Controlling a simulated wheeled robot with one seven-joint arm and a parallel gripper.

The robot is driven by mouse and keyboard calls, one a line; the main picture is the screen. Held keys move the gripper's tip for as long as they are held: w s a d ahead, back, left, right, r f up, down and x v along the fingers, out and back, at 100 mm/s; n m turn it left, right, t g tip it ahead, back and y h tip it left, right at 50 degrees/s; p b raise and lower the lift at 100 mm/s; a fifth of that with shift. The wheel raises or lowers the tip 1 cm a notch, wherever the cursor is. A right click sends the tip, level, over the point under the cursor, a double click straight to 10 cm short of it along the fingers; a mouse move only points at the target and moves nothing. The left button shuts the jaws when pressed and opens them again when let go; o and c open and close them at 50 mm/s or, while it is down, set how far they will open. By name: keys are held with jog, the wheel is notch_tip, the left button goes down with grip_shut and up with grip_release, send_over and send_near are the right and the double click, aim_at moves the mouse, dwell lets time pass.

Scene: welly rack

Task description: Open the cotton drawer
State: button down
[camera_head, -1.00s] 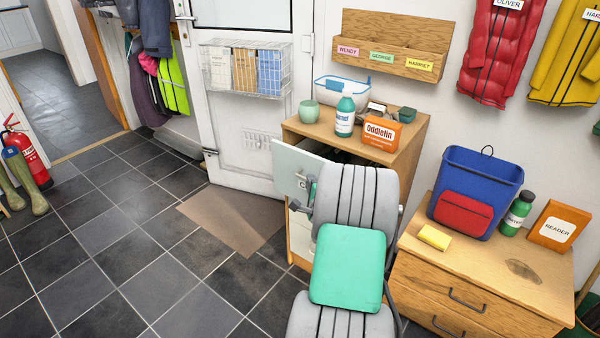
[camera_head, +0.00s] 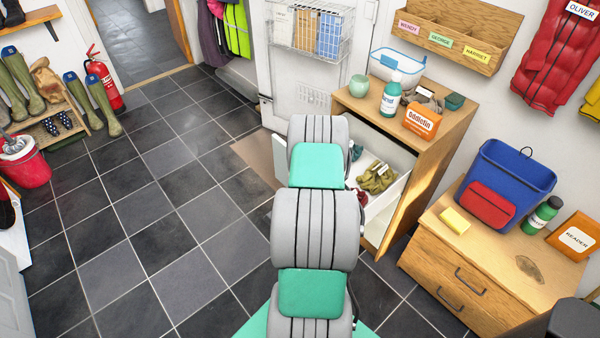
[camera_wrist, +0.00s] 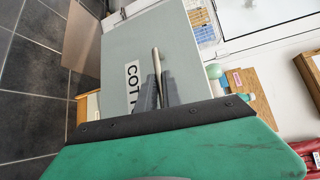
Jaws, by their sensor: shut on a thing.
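The cotton drawer, with a pale grey-green front (camera_wrist: 125,50) lettered "COTT…", is pulled out of its wooden cabinet. In the head view its white side wall (camera_head: 392,205) shows, with olive and dark red knitted items inside. The edge of its front (camera_head: 279,157) shows left of my arm. In the wrist view my gripper (camera_wrist: 158,88) is shut on the drawer's metal bar handle (camera_wrist: 156,62). The rest of the label is hidden behind the fingers. In the head view my arm hides the gripper and handle.
A brown mat (camera_head: 254,160) lies by the door.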

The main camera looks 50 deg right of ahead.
jog(key=shift+a, duration=0.45)
jog(key=c, duration=1.5)
grip_release()
jog(key=shift+w, duration=0.1)
